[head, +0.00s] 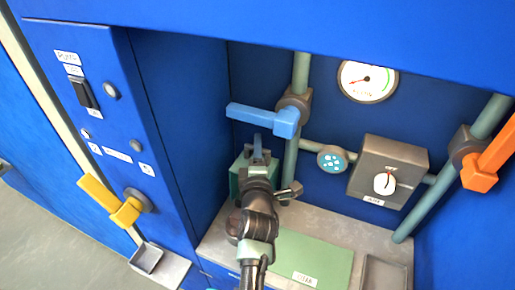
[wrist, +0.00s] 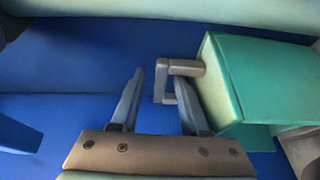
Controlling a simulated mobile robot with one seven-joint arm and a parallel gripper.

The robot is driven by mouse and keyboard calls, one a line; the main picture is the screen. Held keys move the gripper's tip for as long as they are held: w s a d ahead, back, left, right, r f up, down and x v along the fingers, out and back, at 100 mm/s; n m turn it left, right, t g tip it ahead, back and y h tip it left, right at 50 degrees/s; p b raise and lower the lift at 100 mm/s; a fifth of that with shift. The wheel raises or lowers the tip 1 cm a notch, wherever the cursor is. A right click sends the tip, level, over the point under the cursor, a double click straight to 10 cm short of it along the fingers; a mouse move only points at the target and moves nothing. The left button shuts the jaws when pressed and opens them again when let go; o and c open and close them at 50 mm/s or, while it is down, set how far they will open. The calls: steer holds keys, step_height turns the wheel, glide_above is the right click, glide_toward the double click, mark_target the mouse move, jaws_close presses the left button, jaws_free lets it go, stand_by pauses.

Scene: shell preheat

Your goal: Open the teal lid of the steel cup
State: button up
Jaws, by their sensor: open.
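The teal lid (wrist: 255,80) is a block at the right of the wrist view, with a grey loop handle (wrist: 160,84) on its left side. In the head view, part of the teal lid (head: 238,172) shows left of my arm. My gripper (wrist: 158,74) is open at the handle, one finger to each side of the handle's outer bar. The right finger appears to reach into the loop; I cannot tell whether it touches. My gripper (head: 260,156) also shows beside the lid in the head view. The steel cup is mostly hidden behind my arm and cannot be made out clearly.
A blue lever (head: 265,119) on a pipe is just above my gripper. A gauge (head: 368,80), a grey dial box (head: 388,170) and an orange lever (head: 490,156) are to the right. A green mat (head: 320,258) lies on the counter. A yellow lever (head: 108,198) is at left.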

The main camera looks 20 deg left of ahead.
steer(key=shift+w, duration=0.1)
jaws_close()
stand_by(1.4)
